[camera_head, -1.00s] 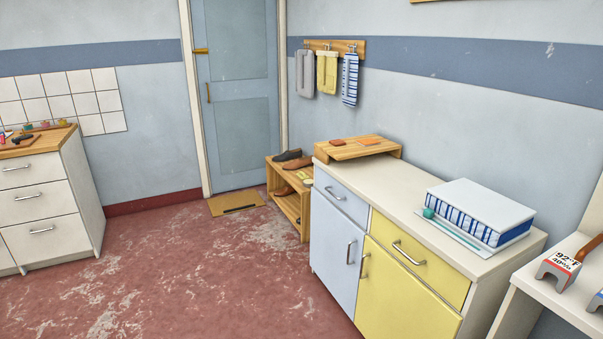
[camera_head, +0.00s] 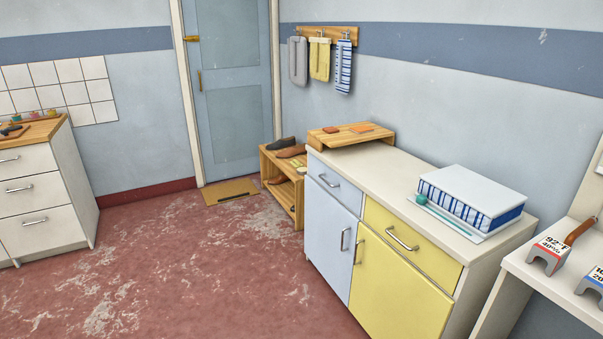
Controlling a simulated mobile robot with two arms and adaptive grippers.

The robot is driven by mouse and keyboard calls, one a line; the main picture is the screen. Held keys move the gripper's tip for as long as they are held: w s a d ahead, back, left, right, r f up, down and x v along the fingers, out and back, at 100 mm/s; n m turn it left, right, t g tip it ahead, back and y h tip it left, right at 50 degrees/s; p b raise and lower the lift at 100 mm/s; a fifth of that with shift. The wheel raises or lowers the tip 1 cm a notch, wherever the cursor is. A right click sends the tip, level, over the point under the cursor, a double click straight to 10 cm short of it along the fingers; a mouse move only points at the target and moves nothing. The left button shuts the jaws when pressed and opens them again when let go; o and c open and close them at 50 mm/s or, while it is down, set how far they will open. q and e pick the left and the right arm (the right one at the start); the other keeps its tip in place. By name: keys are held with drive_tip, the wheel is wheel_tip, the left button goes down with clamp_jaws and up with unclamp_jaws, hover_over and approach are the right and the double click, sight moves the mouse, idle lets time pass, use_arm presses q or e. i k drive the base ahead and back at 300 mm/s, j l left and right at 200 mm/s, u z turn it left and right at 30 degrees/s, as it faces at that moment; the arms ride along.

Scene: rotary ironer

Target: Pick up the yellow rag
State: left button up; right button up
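A yellow rag (camera_head: 320,60) hangs from a wooden hook rail (camera_head: 331,36) on the wall to the right of the door. It hangs between a grey cloth (camera_head: 298,62) on its left and a blue-and-white striped cloth (camera_head: 343,68) on its right. Neither of my grippers shows in the head view.
A cabinet with blue and yellow fronts (camera_head: 405,275) stands along the right wall, with a wooden riser (camera_head: 350,138) and a striped box (camera_head: 470,200) on top. A wooden shoe shelf (camera_head: 284,197) stands beside it. The red floor (camera_head: 190,275) is open in the middle.

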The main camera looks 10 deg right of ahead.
sight(295, 163)
drive_tip(key=i+u, duration=0.15)
drive_tip(key=i, duration=3.2)
